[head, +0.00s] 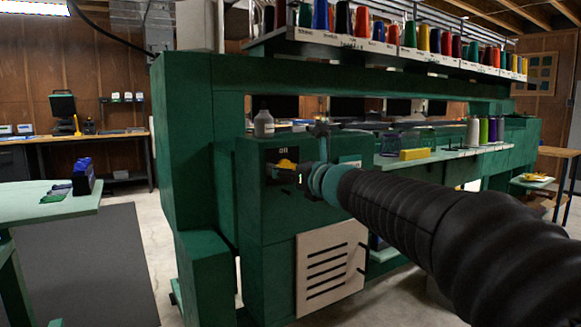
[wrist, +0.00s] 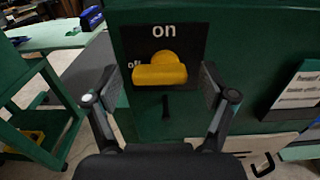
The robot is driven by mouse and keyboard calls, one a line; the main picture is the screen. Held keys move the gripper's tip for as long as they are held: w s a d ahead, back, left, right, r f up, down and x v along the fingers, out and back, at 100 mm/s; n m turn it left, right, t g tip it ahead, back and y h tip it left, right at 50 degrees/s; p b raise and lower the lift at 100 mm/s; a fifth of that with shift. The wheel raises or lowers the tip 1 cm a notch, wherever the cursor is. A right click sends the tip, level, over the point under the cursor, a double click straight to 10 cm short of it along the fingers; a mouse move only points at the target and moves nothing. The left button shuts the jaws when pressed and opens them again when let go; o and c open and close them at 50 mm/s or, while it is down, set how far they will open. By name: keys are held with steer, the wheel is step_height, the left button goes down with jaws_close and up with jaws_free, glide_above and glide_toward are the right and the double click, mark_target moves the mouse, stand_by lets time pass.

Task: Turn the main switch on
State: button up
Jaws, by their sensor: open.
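The main switch (head: 287,164) is a yellow knob on a black plate on the green machine's cabinet. In the wrist view, the yellow handle (wrist: 160,74) lies level, a wide bar in front of a round hub. White "on" is printed above it and "off" at its left. My gripper (wrist: 160,84) is open, with one finger on each side of the handle; I cannot tell whether either touches it. In the head view, my gripper (head: 301,178) is at the switch, and my arm hides part of the cabinet.
A vented panel (head: 330,262) is below. A white label (wrist: 298,90) is right of the switch. A green table (head: 50,208) stands at the left, with clear floor between.

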steer(key=shift+w+a, duration=0.1)
steer(key=c, duration=1.2)
steer(key=shift+o, duration=0.2)
